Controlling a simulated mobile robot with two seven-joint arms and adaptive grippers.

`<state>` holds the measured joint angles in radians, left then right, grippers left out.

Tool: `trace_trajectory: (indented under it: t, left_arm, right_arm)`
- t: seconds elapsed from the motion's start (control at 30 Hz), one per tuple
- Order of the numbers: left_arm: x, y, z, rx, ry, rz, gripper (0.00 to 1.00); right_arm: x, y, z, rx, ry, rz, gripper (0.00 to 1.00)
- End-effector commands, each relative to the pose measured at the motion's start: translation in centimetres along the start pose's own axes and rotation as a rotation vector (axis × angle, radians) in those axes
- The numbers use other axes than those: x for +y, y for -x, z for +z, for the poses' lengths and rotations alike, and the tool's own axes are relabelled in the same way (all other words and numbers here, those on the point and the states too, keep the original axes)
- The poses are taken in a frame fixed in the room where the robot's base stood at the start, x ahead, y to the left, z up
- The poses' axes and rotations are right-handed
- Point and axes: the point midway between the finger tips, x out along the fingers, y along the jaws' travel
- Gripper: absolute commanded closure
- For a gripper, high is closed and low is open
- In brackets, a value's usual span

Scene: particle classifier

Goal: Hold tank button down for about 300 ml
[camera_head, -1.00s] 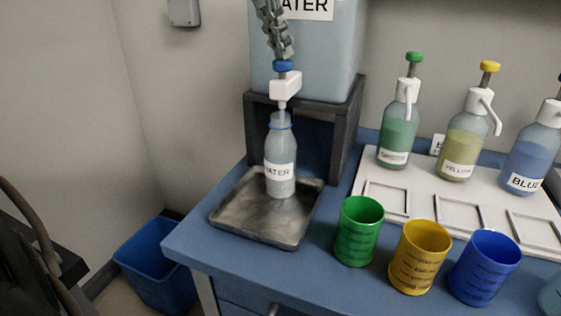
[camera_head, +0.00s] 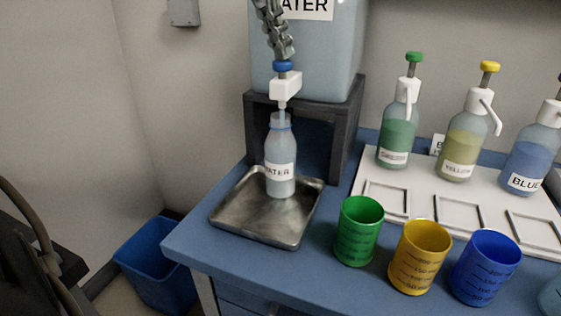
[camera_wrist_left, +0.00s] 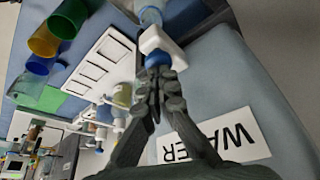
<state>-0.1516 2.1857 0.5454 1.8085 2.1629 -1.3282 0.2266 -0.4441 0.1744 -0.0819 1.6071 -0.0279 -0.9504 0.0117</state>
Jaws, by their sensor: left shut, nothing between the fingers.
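The water tank (camera_head: 308,55) stands on a dark stand at the back. Its white tap (camera_head: 285,88) has a blue button (camera_head: 283,66) on top. My left gripper (camera_head: 282,52) is shut and empty, with its fingertips on the blue button. The left wrist view shows the shut fingertips (camera_wrist_left: 158,72) against the blue button (camera_wrist_left: 157,59) by the white tap. The water bottle (camera_head: 280,170) stands upright under the spout on a metal tray (camera_head: 262,218). Its cloudy, pale content makes the level hard to read. My right gripper is not in view.
Green (camera_head: 358,232), yellow (camera_head: 418,258) and blue (camera_head: 484,268) cups stand along the front of the blue table. Pump bottles of green (camera_head: 397,135), yellow (camera_head: 461,140) and blue (camera_head: 532,152) liquid stand behind on a white board. A blue bin (camera_head: 155,262) is on the floor at left.

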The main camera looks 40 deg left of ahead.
Motion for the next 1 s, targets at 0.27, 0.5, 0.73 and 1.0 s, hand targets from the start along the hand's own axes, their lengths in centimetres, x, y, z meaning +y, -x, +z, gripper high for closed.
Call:
trace_trajectory:
  t: [0.27,0.5,0.73,1.0]
  left_arm:
    - [0.0,-0.1,0.1,-0.003,0.0,0.0,1.0]
    - [0.0,0.3,-0.1,-0.002,0.0,0.0,1.0]
    - [0.0,2.6,-1.2,0.0,0.0,-0.001,1.0]
    - [0.0,5.5,-2.4,0.0,0.0,-0.002,1.0]
  right_arm:
    - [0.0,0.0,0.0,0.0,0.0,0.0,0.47]
    - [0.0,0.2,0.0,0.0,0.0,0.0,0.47]
    - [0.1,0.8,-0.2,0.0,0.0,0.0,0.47]
    - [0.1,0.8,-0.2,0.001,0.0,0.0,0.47]
